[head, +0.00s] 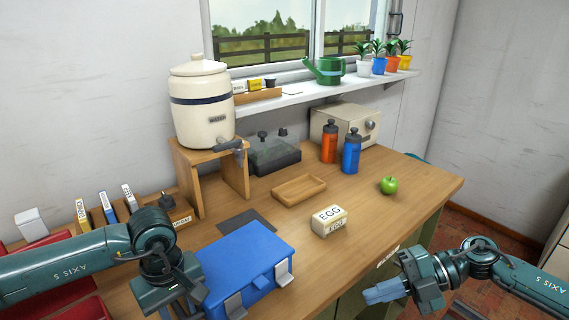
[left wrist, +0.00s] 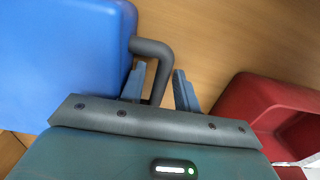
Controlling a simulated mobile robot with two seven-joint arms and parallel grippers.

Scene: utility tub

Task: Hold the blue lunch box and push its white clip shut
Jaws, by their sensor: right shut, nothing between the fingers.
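The blue lunch box (head: 243,255) sits on the wooden table at the front, its lid down.
A red tub (left wrist: 270,110) is beside my left gripper. A block marked EGG (head: 329,221), a wooden tray (head: 299,190), two bottles (head: 351,152) and a green apple (head: 389,185) stand farther back. The table right of the box is mostly clear.

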